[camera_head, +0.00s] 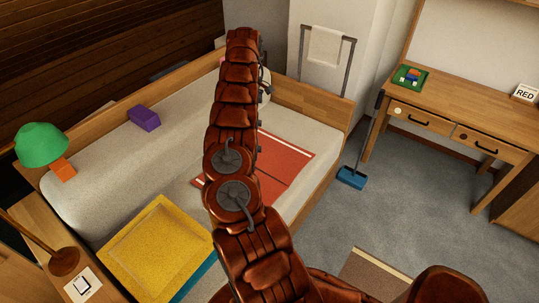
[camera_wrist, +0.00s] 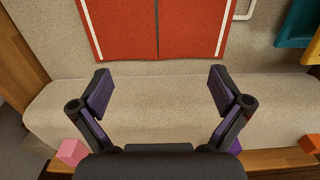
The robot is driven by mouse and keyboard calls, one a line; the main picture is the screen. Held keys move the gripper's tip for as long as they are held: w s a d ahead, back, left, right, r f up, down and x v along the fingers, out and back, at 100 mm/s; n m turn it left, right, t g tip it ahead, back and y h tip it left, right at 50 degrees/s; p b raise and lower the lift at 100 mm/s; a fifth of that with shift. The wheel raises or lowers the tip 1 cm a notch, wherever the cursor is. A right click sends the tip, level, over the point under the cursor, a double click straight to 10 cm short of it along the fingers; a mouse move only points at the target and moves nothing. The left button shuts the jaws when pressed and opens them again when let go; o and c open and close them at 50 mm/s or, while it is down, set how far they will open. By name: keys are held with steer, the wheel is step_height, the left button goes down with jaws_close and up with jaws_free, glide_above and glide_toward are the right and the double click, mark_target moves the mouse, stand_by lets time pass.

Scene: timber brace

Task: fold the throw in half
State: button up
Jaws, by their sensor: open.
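The throw (camera_head: 285,160) is a red cloth with pale stripes near its ends, lying flat on the bed. My arm hides its left part in the head view. In the wrist view the throw (camera_wrist: 160,25) fills the top middle, with a thin dark line down its centre and a white stripe toward each side. My gripper (camera_wrist: 157,88) is open and empty, its two fingers spread wide over the pale bed surface just below the throw's near edge in that view. The gripper itself is hidden behind my arm in the head view.
A yellow cushion (camera_head: 155,245) lies on the bed's near end, over something teal. A purple block (camera_head: 145,118), an orange block (camera_head: 63,169) and a green lamp shade (camera_head: 41,144) are along the left side. A pink block (camera_wrist: 72,152) sits at lower left. Grey floor lies right of the bed.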

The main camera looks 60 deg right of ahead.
step_height(320, 180, up, 6)
steer(key=p, duration=0.3)
steer(key=shift+f, duration=0.25)
stand_by(0.6)
stand_by(1.6)
steer(key=w+a+r+y, duration=0.15)
steer(key=a+r, duration=0.25)
steer(key=a, duration=0.5)
steer(key=w+a+r+n, duration=0.1)
steer(key=w+a+r, duration=0.3)
steer(key=a, duration=0.6)
steer(key=w+a+r+y, duration=0.1)
steer(key=a+r, duration=0.4)
steer(key=a, duration=0.4)
steer(key=s+a+r+n, duration=0.1)
steer(key=s+a+r, duration=0.1)
steer(key=s+a, duration=0.5)
steer(key=s+a+r, duration=0.3)
steer(key=a, duration=0.7)
steer(key=s+a+f, duration=0.2)
steer(key=s+a, duration=0.1)
steer(key=s, duration=0.6)
steer(key=s+a+f+m+g+h, duration=0.1)
steer(key=s+a, duration=0.3)
steer(key=s, duration=0.5)
steer(key=s+a+f+h, duration=0.1)
steer(key=s+a+f, duration=0.2)
steer(key=s, duration=0.7)
steer(key=shift+a+g, duration=0.25)
steer(key=shift+g, duration=0.15)
